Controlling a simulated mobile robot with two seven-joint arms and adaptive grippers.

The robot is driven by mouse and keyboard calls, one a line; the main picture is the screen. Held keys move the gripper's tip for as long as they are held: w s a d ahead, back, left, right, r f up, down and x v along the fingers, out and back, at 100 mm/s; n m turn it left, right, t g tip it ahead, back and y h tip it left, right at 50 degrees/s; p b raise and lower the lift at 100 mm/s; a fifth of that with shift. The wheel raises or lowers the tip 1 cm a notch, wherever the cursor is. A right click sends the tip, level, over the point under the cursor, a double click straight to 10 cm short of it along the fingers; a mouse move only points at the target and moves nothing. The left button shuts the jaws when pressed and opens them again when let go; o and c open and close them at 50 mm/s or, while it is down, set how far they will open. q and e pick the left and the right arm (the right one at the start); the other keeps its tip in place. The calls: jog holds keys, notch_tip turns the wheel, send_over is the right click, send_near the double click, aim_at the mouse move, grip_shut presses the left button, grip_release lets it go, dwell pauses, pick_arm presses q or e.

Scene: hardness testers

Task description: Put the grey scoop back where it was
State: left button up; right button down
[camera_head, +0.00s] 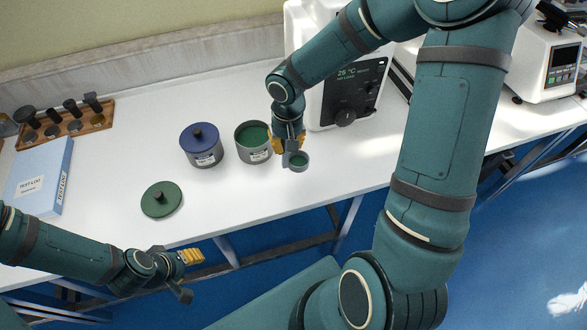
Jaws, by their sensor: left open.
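The grey scoop (298,163) is a small round cup with green inside, just right of the open grey tin with green contents (253,141). My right gripper (288,146), with yellow fingertips, points down at it and appears shut on its handle, which is mostly hidden by the fingers. I cannot tell whether the cup touches the table. A wooden rack (64,130) with several dark upright-handled scoops stands at the back left. My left gripper (192,274) is open and empty off the table's front edge.
A lidded blue tin (201,144) stands left of the open tin. A green lid (161,199) lies on the white table (130,130). A blue box (40,176) stands at the left, and a white tester (345,92) behind my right arm.

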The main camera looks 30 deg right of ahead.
aim_at(287, 167)
notch_tip(287, 167, down, 8)
jog(key=shift+w+r+b, duration=0.1)
jog(key=shift+r+b, duration=0.05)
jog(key=shift+b, duration=0.6)
jog(key=c, duration=1.1)
grip_release()
jog(key=shift+r, duration=0.1)
jog(key=r+p, duration=0.1)
jog(key=r, duration=0.5)
jog(key=r+p, duration=0.1)
jog(key=r, duration=0.4)
jog(key=shift+s+d+r+p, duration=0.1)
jog(key=shift+s+r+p, duration=0.1)
jog(key=shift+r+p, duration=0.2)
jog(key=s+a+f+y, duration=0.1)
jog(key=s+a+f, duration=0.2)
jog(key=f, duration=0.3)
jog(key=s+a+f+t+y, duration=0.1)
jog(key=s+a+f, duration=0.2)
jog(key=a+f, duration=0.3)
jog(key=s+a+f+n+y, duration=0.1)
jog(key=s+a+f, duration=0.1)
jog(key=a+f, duration=0.3)
notch_tip(287, 167, down, 2)
jog(key=shift+s+a+f+t+y, duration=0.2)
jog(key=shift+s+t+y, duration=0.1)
jog(key=shift+s+t, duration=0.1)
